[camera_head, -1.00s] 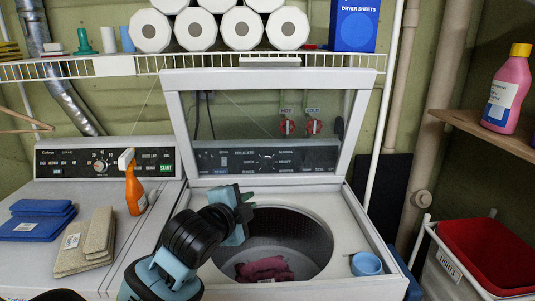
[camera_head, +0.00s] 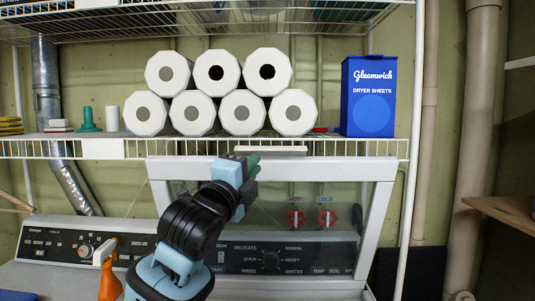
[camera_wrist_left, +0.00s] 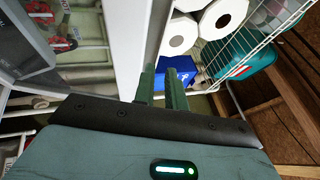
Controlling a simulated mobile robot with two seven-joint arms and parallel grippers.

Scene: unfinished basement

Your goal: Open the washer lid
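The washer lid (camera_head: 378,215), a white frame around a clear pane, stands raised in front of the back panel, its top edge just below the wire shelf. My left gripper (camera_head: 253,172) is at the lid's top edge, left of its middle. In the left wrist view, its two green fingers (camera_wrist_left: 163,90) are narrowly apart with nothing seen between them. The lid's white frame (camera_wrist_left: 126,45) runs close beside the left finger; I cannot tell whether they touch. The washer's tub is out of view. My right gripper is not in view.
The wire shelf (camera_head: 200,150) above the lid holds several paper rolls (camera_head: 242,112) and a blue dryer-sheet box (camera_head: 368,95). An orange spray bottle (camera_head: 109,280) stands at the lower left. Red valve handles (camera_head: 296,218) show through the pane. A wall pipe (camera_head: 470,150) stands at the right.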

